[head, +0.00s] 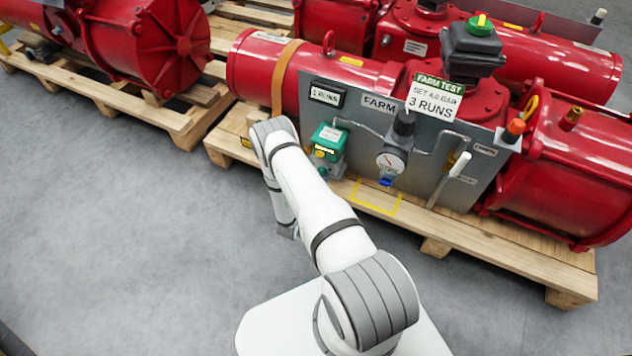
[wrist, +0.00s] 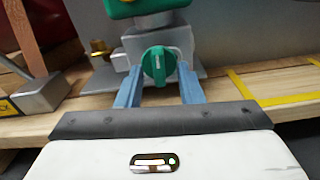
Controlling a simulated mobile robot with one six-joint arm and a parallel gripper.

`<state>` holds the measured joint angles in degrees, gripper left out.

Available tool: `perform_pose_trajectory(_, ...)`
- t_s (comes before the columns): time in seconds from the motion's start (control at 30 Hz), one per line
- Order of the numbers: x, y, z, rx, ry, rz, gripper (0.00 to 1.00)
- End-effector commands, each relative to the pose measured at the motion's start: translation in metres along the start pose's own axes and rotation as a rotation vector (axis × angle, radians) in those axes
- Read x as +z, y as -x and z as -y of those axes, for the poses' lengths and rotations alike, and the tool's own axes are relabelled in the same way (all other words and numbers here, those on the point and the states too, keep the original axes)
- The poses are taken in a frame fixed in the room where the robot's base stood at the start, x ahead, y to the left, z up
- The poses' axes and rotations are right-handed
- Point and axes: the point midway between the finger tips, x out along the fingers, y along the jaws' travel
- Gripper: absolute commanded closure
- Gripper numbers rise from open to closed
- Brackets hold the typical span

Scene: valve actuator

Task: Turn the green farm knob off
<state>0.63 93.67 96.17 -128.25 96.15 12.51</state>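The green knob (wrist: 159,66) is a round green handle with a raised grip bar standing about upright, in the wrist view. It is mounted low on a grey metal fitting (wrist: 160,42), below a green housing (wrist: 146,6). In the head view the green box (head: 328,138) sits on the grey panel, with the small green knob (head: 323,171) beneath it. My gripper (wrist: 159,72) is open, its two blue fingers apart, one on each side of the knob in the picture. I cannot tell whether they touch it. The arm hides the fingers in the head view.
The grey panel (head: 441,178) carries a pressure gauge (head: 391,162), pipes and a white-handled lever (head: 460,165) to the right. Red actuators (head: 570,165) rest on a wooden pallet (head: 490,247). Yellow tape (head: 375,208) marks the pallet. The grey floor at left is clear.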

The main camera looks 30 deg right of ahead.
Motion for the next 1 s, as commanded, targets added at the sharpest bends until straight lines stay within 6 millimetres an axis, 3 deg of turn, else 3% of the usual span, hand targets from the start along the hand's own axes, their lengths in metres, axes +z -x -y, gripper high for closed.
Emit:
perform_pose_trajectory(0.23, 0.0004, -0.0008, 0.0, 0.0, 0.0, 0.0, 0.67)
perform_pose_trajectory(0.63, 0.0003, -0.0008, 0.0006, -0.002, 0.0, 0.0, 1.0)
perform_pose_trajectory(0.77, 0.0003, -0.0008, 0.001, -0.003, 0.0, 0.0, 1.0)
perform_pose_trajectory(0.8, -0.0004, 0.0088, -0.0074, 0.002, 0.0, -0.001, 1.0)
perform_pose_trajectory(1.0, 0.0006, -0.0009, -0.0007, -0.001, -0.021, 0.001, 1.0)
